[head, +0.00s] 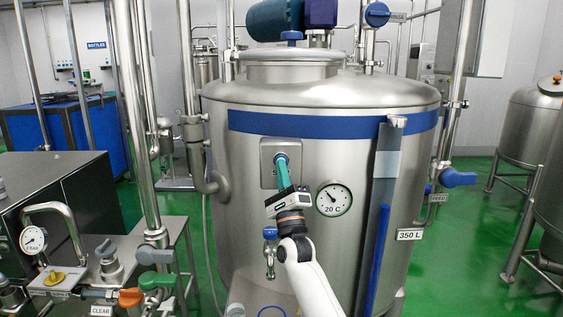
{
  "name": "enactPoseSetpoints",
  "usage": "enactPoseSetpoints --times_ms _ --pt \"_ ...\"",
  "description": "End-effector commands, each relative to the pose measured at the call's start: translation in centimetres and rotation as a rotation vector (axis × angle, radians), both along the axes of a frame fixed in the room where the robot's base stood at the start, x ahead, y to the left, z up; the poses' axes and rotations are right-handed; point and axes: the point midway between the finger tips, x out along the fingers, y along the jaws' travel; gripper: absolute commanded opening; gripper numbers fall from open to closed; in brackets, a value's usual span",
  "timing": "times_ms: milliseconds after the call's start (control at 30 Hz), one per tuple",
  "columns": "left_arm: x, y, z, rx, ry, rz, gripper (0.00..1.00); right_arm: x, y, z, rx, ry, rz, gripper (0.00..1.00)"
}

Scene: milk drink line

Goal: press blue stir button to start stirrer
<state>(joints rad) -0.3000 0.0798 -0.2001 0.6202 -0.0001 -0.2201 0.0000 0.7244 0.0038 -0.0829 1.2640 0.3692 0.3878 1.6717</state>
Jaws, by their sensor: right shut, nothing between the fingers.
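The blue stir button (281,157) is on a small steel panel (267,153) on the front of the large steel tank (250,215). Only a bit of its blue shows, and a label below it is mostly covered. My right gripper (282,168) has teal fingers, shut and empty. Its tips point up at the button and overlap it in the picture; I cannot tell whether they touch it. My left gripper is not in view.
A round dial (334,200) reading 20 C sits right of my gripper. A blue-handled tap (270,233) is below. A sight tube (382,200) stands to the right. Pipes and valves (130,298) crowd the left. Green floor (472,235) is open on the right.

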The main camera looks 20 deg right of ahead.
Motion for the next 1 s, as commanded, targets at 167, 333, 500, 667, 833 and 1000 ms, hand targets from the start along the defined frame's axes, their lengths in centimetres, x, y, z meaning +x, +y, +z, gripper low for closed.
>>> enactPoseSetpoints --times_ms 167,333,500,667,833,1000 --pt "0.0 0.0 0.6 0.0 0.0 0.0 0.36 -0.9 0.3 0.1 -0.001 0.001 0.0 0.0" --pt "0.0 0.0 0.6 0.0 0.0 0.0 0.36 -1.0 0.3 0.0 0.0 0.001 0.0 0.0" --pt "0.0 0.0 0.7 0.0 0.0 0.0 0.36 -1.1 0.4 0.0 0.0 0.001 0.0 0.0" --pt "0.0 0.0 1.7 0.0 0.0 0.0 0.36 -2.4 0.8 0.1 0.001 0.003 0.002 0.0" --pt "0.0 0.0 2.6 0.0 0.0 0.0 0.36 -4.1 1.2 0.2 0.002 0.001 0.001 0.0" --pt "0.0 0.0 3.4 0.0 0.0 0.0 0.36 -5.7 1.7 0.1 0.0 0.001 0.0 0.0"
